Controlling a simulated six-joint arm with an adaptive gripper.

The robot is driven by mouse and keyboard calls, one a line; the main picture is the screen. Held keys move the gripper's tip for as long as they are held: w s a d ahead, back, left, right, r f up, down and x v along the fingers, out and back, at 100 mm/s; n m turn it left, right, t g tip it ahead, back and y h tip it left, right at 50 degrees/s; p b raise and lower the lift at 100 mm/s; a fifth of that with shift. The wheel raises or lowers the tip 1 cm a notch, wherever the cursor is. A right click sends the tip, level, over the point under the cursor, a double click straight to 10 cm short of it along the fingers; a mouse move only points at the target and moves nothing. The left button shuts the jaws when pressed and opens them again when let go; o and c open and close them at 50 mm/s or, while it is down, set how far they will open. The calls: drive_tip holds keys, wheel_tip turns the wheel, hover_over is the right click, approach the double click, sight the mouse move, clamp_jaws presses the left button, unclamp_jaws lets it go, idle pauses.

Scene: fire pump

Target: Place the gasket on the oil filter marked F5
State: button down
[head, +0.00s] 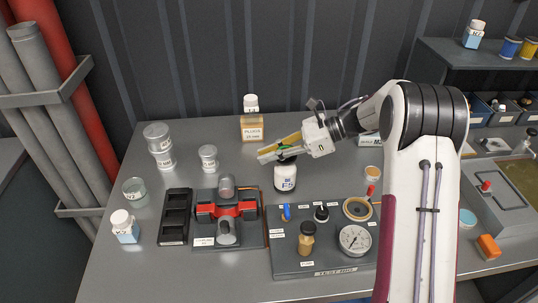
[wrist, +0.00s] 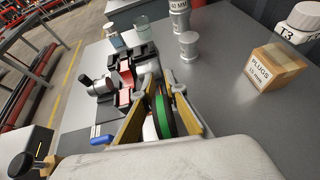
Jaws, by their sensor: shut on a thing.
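The oil filter marked F5 (head: 285,181) is a white canister with a dark top, standing upright on the grey table in the head view. My gripper (head: 268,153) is at its top, with yellowish fingers pointing left. In the wrist view my gripper (wrist: 164,85) is shut on the gasket (wrist: 165,116), a black and green ring seen nearly edge-on between the fingers. A white patch beside the ring in the wrist view may be the filter. The fingers hide the top of the filter in the head view, and I cannot tell whether the gasket touches it.
A box marked PLUGS (head: 252,128) stands behind, with a white-capped bottle (head: 251,103). The test rig (head: 322,262) with its gauge lies in front. A red and grey fixture (head: 227,214), a black tray (head: 175,217) and several metal canisters (head: 208,158) stand left.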

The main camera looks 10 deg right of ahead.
drive_tip(key=shift+f, duration=0.3)
drive_tip(key=shift+f, duration=0.1)
drive_tip(key=c, duration=2)
unclamp_jaws()
drive_tip(key=shift+c, duration=0.2)
drive_tip(key=v, duration=1.2)
